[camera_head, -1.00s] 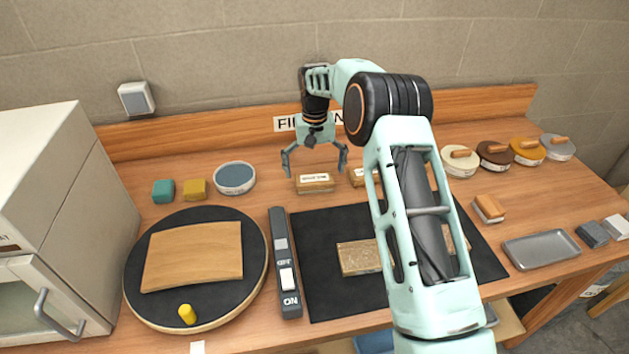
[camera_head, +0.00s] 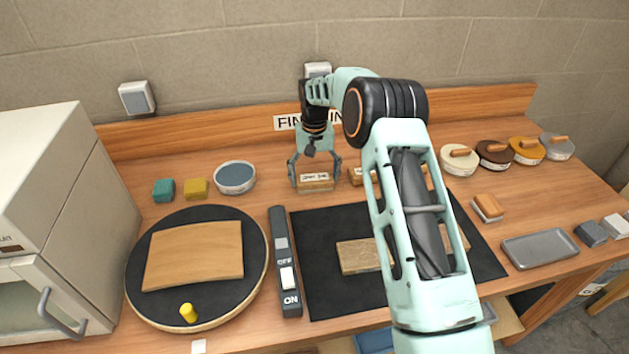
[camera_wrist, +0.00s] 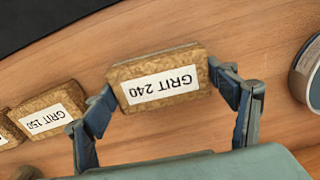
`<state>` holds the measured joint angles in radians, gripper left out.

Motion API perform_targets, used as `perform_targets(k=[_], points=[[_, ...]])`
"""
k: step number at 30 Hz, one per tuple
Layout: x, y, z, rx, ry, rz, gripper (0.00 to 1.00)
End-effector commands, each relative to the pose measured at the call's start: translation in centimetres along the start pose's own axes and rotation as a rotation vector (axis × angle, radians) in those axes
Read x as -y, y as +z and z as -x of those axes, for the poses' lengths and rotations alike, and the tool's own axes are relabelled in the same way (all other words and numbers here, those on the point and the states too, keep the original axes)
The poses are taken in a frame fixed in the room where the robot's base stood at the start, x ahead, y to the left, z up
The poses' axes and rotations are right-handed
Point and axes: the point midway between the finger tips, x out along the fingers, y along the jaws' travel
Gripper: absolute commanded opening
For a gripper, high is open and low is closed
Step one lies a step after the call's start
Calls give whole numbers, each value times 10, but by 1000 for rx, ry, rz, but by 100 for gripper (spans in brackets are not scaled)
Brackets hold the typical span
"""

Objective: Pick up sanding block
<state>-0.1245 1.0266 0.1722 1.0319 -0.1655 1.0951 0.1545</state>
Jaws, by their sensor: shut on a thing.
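The sanding block (camera_head: 316,187) is a brown cork-like block with a white label, on the wooden bench behind the black mat. In the wrist view the sanding block (camera_wrist: 190,62) reads "GRIT 240". My gripper (camera_head: 315,177) points down over it, with one finger at each end. In the wrist view my gripper (camera_wrist: 166,91) is shut on the block, its pads against the two short ends. The block appears to rest on the bench still; I see no clear gap beneath it.
A second block labelled "GRIT 150" (camera_wrist: 42,118) lies close beside it, with another partly in view. The black mat (camera_head: 325,290) and a switch strip (camera_head: 283,255) lie in front.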

Motion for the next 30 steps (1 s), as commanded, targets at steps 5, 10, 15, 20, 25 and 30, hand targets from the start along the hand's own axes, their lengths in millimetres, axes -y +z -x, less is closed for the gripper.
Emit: perform_targets(k=[5, 10, 15, 20, 25, 30], points=[[0, 0, 2, -1, 0, 0, 55], [0, -1, 15, -2, 0, 0, 55], [3, 4, 38, -2, 0, 2, 55], [12, 20, 59, -4, 0, 1, 55], [22, 40, 85, -3, 1, 2, 55], [36, 64, 100, -2, 0, 3, 55]])
